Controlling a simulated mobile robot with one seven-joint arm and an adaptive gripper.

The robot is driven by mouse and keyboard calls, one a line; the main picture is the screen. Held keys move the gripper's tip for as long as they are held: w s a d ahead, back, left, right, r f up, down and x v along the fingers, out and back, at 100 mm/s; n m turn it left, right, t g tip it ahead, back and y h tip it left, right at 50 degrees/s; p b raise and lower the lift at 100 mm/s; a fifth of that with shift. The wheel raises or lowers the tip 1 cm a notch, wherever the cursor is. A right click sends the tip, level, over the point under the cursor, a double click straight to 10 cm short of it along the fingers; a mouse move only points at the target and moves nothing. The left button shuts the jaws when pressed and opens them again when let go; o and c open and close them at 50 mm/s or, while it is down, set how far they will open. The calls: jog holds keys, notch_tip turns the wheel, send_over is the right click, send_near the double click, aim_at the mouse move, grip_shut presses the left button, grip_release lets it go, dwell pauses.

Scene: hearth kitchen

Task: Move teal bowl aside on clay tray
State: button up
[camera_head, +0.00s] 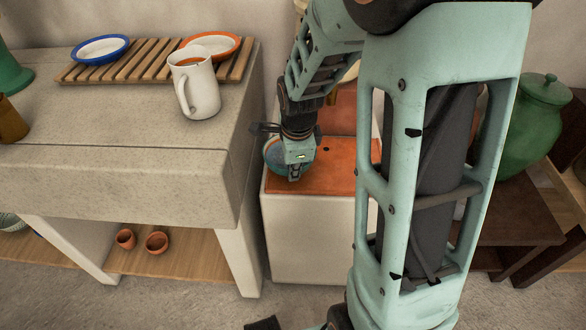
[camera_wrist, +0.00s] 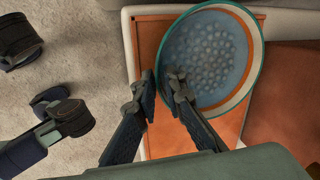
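The teal bowl (camera_head: 272,152), with a blue-teal dimpled inside and a cream and teal rim, shows in the wrist view (camera_wrist: 215,55). It is over the left part of the orange clay tray (camera_head: 335,175), which also shows in the wrist view (camera_wrist: 148,40). My gripper (camera_head: 295,176) is at the bowl's near edge. In the wrist view its fingertips (camera_wrist: 163,85) are close together, one inside the bowl and one outside, with the rim between them. The gripper looks shut on that rim. I cannot tell whether the bowl touches the tray.
The pale stone counter (camera_head: 120,170) stands close on the left. It bears a white mug (camera_head: 203,92), a slatted wooden rack (camera_head: 150,60) and two shallow dishes. A green lidded jar (camera_head: 530,125) stands right. The tray's right part looks clear, though my arm hides some.

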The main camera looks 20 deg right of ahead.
jog(key=o, duration=0.3)
jog(key=shift+r, duration=0.1)
jog(key=v, duration=1.2)
